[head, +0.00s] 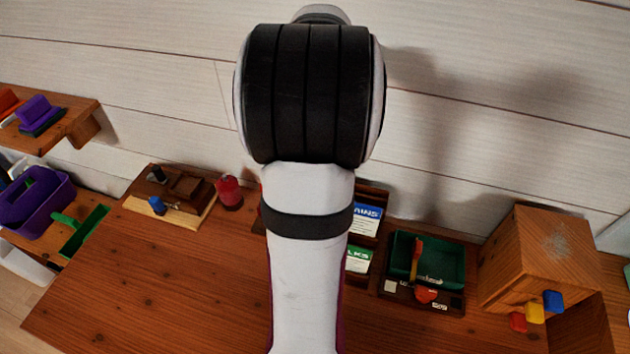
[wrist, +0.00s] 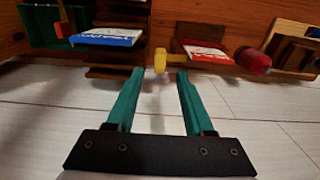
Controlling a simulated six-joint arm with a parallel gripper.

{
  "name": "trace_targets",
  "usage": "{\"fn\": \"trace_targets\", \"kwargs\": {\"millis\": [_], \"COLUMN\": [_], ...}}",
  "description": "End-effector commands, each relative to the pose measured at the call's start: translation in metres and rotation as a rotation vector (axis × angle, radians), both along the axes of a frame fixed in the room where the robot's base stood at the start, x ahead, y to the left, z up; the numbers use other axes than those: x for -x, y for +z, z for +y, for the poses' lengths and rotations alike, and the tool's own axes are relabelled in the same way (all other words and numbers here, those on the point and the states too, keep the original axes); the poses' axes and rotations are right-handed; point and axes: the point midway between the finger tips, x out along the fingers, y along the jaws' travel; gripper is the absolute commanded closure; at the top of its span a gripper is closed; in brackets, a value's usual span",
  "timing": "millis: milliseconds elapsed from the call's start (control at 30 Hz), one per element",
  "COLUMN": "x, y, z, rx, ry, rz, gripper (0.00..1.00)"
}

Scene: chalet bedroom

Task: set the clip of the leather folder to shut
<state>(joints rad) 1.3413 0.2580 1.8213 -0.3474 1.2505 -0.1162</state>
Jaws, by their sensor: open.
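I cannot make out a leather folder or its clip for certain in either view. A dark brown block-like thing (head: 183,186) with a blue knob sits on a pale wooden board (head: 188,216) at the back left of the table; it shows partly at the wrist view's upper right edge (wrist: 296,52). I cannot tell whether it is the folder. My gripper (wrist: 160,84) is open and empty, its two green fingers apart, with white wall planks behind them. A yellow knobbed thing (wrist: 160,60) shows just beyond the fingertips. The head view hides my gripper behind my arm.
A rack holds a blue card (head: 366,218) and a green card (head: 358,259). A red jar (head: 229,191) stands left of my arm. A green bin (head: 450,268) and a wooden box (head: 540,255) with coloured knobs stand right. The front left tabletop (head: 150,290) is clear.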

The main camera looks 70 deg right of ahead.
Motion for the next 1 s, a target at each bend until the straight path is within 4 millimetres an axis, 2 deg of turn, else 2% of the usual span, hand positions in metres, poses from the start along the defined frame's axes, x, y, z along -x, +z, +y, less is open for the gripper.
{"fn": "trace_targets", "kwargs": {"millis": [100,300,667,767,967,1000], "x": [0.000,0.000,0.000,0.000,0.000,0.000], "y": [-0.029,-0.057,-0.064,-0.064,-0.064,-0.064], "z": [0.001,0.000,0.000,0.000,0.000,0.000], "rx": [-0.004,-0.001,0.001,0.001,0.001,0.001], "ry": [0.001,0.001,0.000,0.000,0.000,0.000], "rz": [0.001,0.000,0.000,0.000,0.000,0.000], "gripper": [0.47,0.47,0.47,0.62,0.98,1.00]}}
